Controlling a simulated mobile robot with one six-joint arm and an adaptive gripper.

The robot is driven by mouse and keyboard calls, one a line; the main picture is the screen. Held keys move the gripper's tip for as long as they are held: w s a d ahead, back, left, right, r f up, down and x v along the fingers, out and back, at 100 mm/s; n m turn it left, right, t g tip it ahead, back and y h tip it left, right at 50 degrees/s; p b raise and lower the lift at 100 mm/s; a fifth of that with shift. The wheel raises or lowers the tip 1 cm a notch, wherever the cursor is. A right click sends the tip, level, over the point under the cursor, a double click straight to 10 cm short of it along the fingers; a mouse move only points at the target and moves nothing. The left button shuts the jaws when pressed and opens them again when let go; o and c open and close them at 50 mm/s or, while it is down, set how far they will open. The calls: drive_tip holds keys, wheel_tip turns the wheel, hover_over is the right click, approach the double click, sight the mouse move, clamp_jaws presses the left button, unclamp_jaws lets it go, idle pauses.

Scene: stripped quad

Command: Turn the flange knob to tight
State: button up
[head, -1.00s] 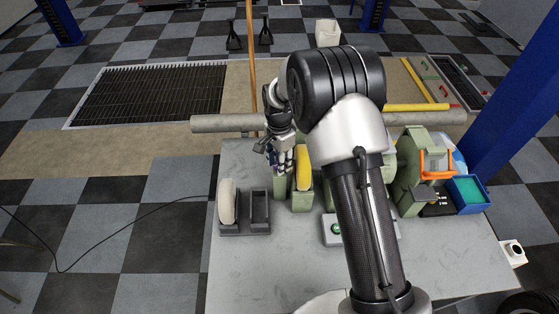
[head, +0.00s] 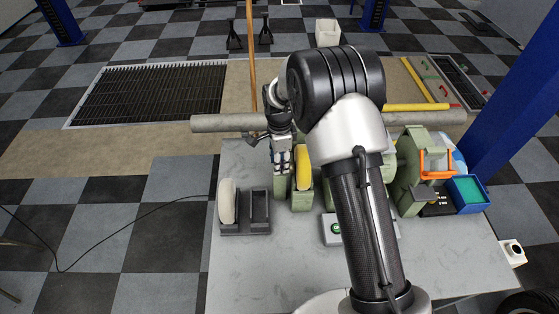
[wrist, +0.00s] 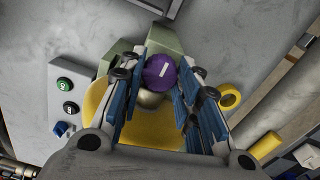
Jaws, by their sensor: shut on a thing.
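The flange knob (wrist: 160,72) is round and purple with a white mark on its face. In the wrist view it sits between the blue-padded fingers of my gripper (wrist: 163,80), which is shut on it. The white mark runs slightly slanted, close to upright in that view. A brass-coloured part (wrist: 150,98) shows just below the knob, next to a yellow wheel (wrist: 98,103). In the head view my gripper (head: 281,160) points down just left of the yellow wheel (head: 303,168); the knob cannot be made out there. I see no label for tight.
A pale wheel (head: 227,201) stands in a dark rack (head: 245,229) at the left of the grey table (head: 270,275). A button box (wrist: 68,90) lies beside the machine. An orange guard (head: 436,165) and blue bin (head: 471,208) stand right. A grey pipe (head: 225,123) runs behind.

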drive_tip(key=o, duration=0.8)
drive_tip(key=shift+r, duration=0.1)
wheel_tip(320, 180, up, 12)
drive_tip(key=shift+f, duration=0.1)
idle(0.5)
